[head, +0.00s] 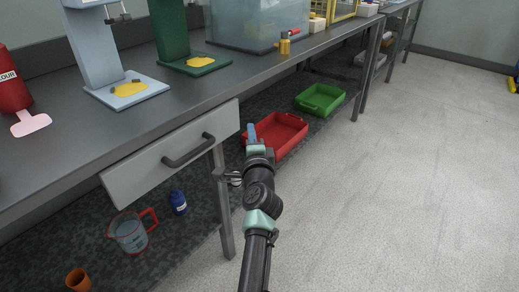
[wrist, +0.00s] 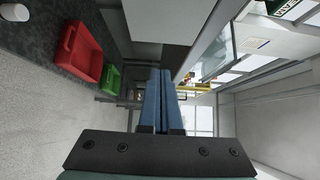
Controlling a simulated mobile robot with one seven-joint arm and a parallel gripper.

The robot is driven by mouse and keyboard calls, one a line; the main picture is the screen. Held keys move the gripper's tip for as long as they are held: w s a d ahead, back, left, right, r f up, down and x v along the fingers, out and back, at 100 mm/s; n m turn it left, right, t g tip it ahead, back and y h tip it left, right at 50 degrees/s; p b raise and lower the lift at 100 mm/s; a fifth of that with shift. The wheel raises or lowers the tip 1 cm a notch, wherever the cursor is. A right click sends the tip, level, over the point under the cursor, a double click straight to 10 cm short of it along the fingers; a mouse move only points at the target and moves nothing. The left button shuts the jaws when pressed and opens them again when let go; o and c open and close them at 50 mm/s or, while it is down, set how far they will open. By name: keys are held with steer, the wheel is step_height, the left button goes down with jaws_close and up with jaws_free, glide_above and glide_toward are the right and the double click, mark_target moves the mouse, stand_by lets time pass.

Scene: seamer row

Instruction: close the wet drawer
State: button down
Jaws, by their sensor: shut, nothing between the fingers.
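A pale grey drawer front (head: 150,172) with a dark bar handle (head: 188,150) is set under the edge of the dark bench. No label shows on it, and I cannot tell how far it stands out. My gripper (head: 251,132) is just right of the drawer's right end, apart from the handle. Its blue fingers are together and empty, as the wrist view also shows (wrist: 160,75). A pale panel (wrist: 140,20) is beyond the fingers in the wrist view; I cannot tell if it is the drawer.
A bench leg (head: 223,205) stands below the drawer's right end. A red tray (head: 290,124) and green tray (head: 335,91) lie on the low shelf, with a jug (head: 130,235) and blue bottle (head: 178,202). The floor (head: 420,190) to the right is clear.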

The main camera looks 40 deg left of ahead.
steer(key=p+v, duration=0.2)
steer(key=v, duration=0.6)
steer(key=d+r+n+t+h, duration=0.1)
steer(key=d+r+n+t, duration=0.15)
steer(key=d+r, duration=0.55)
steer(key=d+r+n+t+h, duration=0.1)
steer(key=d+r+n+t, duration=0.15)
steer(key=r, duration=0.85)
steer(key=d+r+n+t+h, duration=0.1)
steer(key=d+r+n+t, duration=0.15)
steer(key=d+r, duration=0.55)
steer(key=s+d+r+n+t+h+p, duration=0.1)
steer(key=s+d+r+t+h, duration=0.3)
steer(key=s+d+r, duration=0.5)
steer(key=s+d+r+n+t+h, duration=0.1)
steer(key=s+d+r+t+h, duration=0.2)
steer(key=s+d+r+h, duration=0.45)
steer(key=a+r+y+p, duration=0.2)
steer(key=a+r+p, duration=0.1)
steer(key=r+p, duration=3.2)
step_height(320, 180, up, 3)
steer(key=shift+w+r, duration=0.1)
steer(key=shift+w, duration=0.35)
steer(key=shift+a, duration=0.1)
